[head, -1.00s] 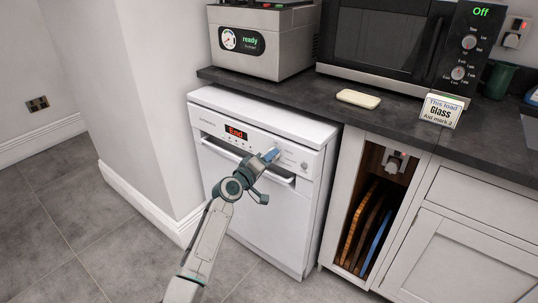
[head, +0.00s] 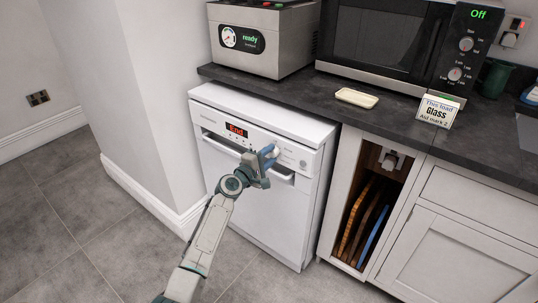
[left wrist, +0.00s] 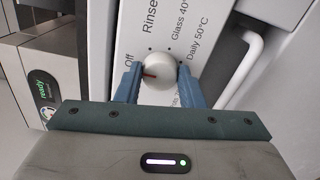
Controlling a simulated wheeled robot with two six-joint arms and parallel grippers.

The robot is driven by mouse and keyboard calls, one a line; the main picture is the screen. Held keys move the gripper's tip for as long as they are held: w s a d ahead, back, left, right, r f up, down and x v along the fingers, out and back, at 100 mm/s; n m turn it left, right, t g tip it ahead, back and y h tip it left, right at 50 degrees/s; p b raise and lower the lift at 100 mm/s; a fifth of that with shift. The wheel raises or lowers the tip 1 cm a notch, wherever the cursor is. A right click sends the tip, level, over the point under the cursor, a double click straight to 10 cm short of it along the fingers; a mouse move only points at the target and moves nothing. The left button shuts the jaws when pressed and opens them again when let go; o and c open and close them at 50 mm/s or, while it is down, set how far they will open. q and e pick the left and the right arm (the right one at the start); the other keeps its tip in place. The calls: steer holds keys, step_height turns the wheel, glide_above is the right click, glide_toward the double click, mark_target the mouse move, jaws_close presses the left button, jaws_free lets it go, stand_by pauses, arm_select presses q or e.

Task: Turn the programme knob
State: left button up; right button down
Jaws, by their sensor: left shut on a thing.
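The programme knob (left wrist: 158,73) is round and pale, on the dishwasher's white panel. Its red mark points left, toward the "Off" label. "Rinse", "Glass 40°" and "Daily 50°C" are printed around it. My left gripper (head: 271,153) is at the right part of the panel. In the left wrist view its two blue fingers (left wrist: 160,80) stand on either side of the knob, shut on it. The white dishwasher (head: 235,190) has a red display (head: 237,130) reading "End". My right gripper is not in view.
The dishwasher's bar handle (head: 222,147) runs just below the panel. The dark worktop (head: 300,95) overhangs above, with a steel device (head: 262,40), a microwave (head: 385,42) and a cream dish (head: 356,97). An open niche with boards (head: 362,220) is to the right. The floor in front is clear.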

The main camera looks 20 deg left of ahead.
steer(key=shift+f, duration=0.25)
arm_select(q)
steer(key=o, duration=1)
steer(key=shift+s+a, duration=0.1)
steer(key=shift+s, duration=0.15)
steer(key=v, duration=1)
steer(key=shift+s+p, duration=0.15)
steer(key=shift+p, duration=0.2)
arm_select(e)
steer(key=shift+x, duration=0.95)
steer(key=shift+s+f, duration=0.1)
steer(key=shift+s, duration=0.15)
